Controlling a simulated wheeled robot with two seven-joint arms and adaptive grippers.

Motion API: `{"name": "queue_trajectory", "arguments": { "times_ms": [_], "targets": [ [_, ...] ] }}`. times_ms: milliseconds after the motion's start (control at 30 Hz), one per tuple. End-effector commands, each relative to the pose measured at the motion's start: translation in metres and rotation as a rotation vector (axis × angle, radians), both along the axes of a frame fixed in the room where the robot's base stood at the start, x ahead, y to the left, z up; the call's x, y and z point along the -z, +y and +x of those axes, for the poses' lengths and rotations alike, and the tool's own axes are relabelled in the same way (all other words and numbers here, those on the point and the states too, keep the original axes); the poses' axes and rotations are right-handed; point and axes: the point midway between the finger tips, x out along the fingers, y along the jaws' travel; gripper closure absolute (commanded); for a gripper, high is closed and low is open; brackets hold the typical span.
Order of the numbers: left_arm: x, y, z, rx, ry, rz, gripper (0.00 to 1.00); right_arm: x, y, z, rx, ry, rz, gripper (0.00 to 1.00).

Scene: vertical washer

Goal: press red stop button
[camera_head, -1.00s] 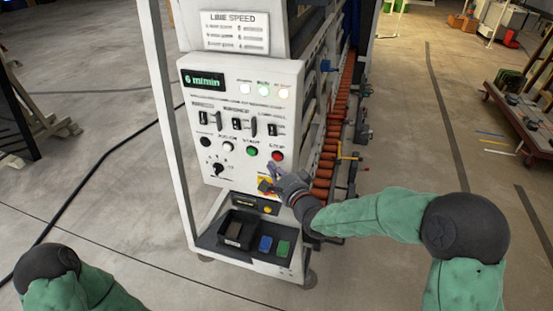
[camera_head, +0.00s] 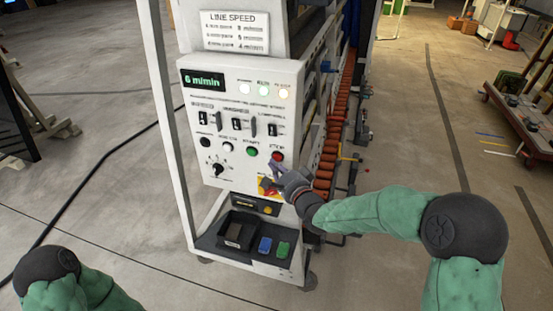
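The red stop button (camera_head: 277,156) is at the lower right of the white control panel (camera_head: 225,108), under a small label. The green start button (camera_head: 252,152) is to its left. My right gripper (camera_head: 271,170) is just below the red button, in front of the yellow sticker on the panel. Its fingers are small and partly overlap, so their opening is unclear. Whether it touches the panel or the red button cannot be told. My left arm (camera_head: 62,275) shows at the lower left, with its gripper out of the picture.
A lit display (camera_head: 204,81) reads 6 m/min, with several lit lamps beside it. A shelf below the panel holds a black bin (camera_head: 237,232) and blue and green items. Orange rollers (camera_head: 335,130) run behind the panel. A cart (camera_head: 518,110) stands at the right.

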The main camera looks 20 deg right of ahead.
Motion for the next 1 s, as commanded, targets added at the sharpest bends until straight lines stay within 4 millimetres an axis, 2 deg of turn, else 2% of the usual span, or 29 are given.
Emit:
{"name": "queue_trajectory", "arguments": {
  "times_ms": [633,1000],
  "targets": [
    [0.0002,0.0,0.0,0.0,0.0,0.0,1.0,0.0001,-0.0001,0.0001,0.0,0.0,0.0,1.0],
    [0.0082,-0.0001,-0.0001,0.0,0.0,0.0,1.0,0.0003,-0.0048,0.007,0.0,0.0,0.0,1.0]
  ]
}}
